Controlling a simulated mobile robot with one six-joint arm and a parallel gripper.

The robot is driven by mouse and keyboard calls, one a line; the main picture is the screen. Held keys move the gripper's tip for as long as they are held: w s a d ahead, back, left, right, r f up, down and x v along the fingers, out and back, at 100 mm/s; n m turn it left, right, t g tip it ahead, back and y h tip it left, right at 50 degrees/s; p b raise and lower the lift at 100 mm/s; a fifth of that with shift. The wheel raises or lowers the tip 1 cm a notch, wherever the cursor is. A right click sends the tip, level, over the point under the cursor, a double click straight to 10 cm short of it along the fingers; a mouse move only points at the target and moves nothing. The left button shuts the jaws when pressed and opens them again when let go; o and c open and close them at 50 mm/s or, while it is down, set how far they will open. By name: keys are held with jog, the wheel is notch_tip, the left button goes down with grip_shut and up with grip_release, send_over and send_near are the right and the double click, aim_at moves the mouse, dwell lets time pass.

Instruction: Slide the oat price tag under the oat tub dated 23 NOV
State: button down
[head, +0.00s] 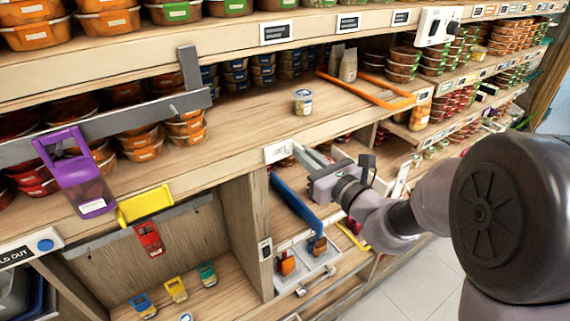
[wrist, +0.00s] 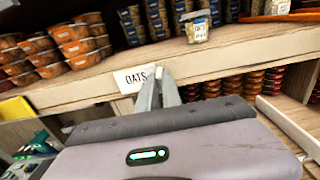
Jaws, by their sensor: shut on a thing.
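The white price tag (head: 279,152) is a small card held at the tips of my gripper (head: 297,150). In the wrist view the tag (wrist: 134,78) reads "OATS" and sits at the left of the shut fingertips (wrist: 158,74). It overlaps the front edge of the wooden shelf; I cannot tell whether it touches. The tub also shows in the wrist view (wrist: 196,28), with a white label too small to read surely.
The shelf board (head: 250,115) around the tub is mostly clear. Orange tubs (head: 186,128) are stacked at left, dark blue-labelled tubs (head: 236,76) behind. An orange frame (head: 365,90) lies at right. A purple scoop-like holder (head: 85,180) hangs at left.

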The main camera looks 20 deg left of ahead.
jog(key=w+d, duration=0.5)
jog(key=w, duration=0.1)
jog(key=w+d, duration=0.3)
jog(key=w, duration=0.1)
jog(key=shift+d, duration=0.35)
jog(key=c, duration=1.5)
grip_release()
jog(key=b+v, duration=0.5)
jog(key=v, duration=1.2)
jog(key=shift+s+d, duration=0.15)
jog(key=shift+s, duration=0.1)
